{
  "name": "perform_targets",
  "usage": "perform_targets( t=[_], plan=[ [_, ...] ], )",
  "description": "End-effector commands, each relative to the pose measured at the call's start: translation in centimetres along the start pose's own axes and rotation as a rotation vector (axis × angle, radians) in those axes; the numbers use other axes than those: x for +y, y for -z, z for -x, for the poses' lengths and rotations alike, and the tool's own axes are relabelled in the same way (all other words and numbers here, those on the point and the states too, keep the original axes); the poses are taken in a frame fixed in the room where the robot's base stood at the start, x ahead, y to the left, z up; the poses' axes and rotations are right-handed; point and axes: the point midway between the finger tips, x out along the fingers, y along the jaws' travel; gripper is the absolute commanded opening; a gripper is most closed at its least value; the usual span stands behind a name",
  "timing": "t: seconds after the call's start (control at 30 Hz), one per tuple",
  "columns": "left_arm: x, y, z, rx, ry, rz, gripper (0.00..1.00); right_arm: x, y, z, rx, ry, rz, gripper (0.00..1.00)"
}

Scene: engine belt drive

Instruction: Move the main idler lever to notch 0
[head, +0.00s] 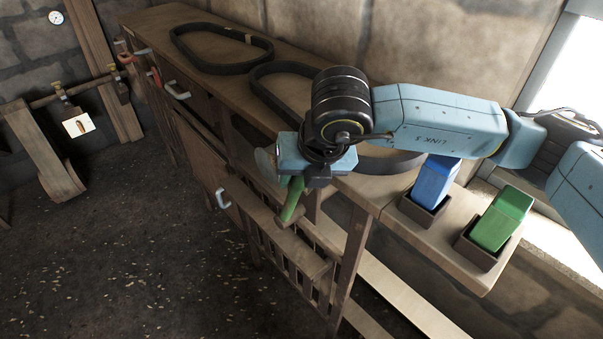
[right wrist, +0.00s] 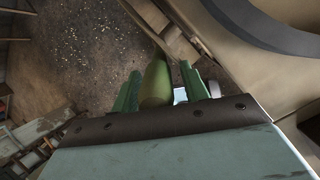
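A green rod-like grip (head: 292,199) slants down beside the bench front in the head view, just below my right gripper (head: 296,180). In the right wrist view a green cylinder (right wrist: 156,80) stands between the two green fingers of my right gripper (right wrist: 160,88). A narrow gap shows between the cylinder and the right finger, so the gripper looks open around it. I cannot make out a marked main idler lever or its notches; this grip may be the lever's handle. The gripper and wrist hide its upper end. My left gripper is not in view.
Black belts (head: 222,62) lie on the wooden bench (head: 160,25). A blue block (head: 436,182) and a green block (head: 501,220) stand in holders at the bench's right end. A slatted frame (head: 290,262) is below the gripper. The floor at left (head: 120,240) is clear.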

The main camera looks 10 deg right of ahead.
Motion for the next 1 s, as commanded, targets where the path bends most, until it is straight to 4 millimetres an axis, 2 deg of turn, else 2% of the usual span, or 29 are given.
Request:
perform_targets(
  t=[0.3, 0.47, 0.8, 1.0],
  plan=[
    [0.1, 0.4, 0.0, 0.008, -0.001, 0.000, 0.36, 0.0, -0.1, 0.1, -0.004, 0.000, -0.001, 0.50],
    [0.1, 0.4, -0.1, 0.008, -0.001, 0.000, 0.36, 0.1, -0.2, 1.5, -0.005, -0.001, 0.000, 0.50],
    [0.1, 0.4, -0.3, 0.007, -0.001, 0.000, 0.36, 0.0, -0.2, 8.9, -0.008, -0.001, 0.001, 0.50],
    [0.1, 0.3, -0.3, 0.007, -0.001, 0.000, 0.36, 0.0, -0.1, 12.2, -0.005, -0.001, 0.000, 0.50]
  ],
)
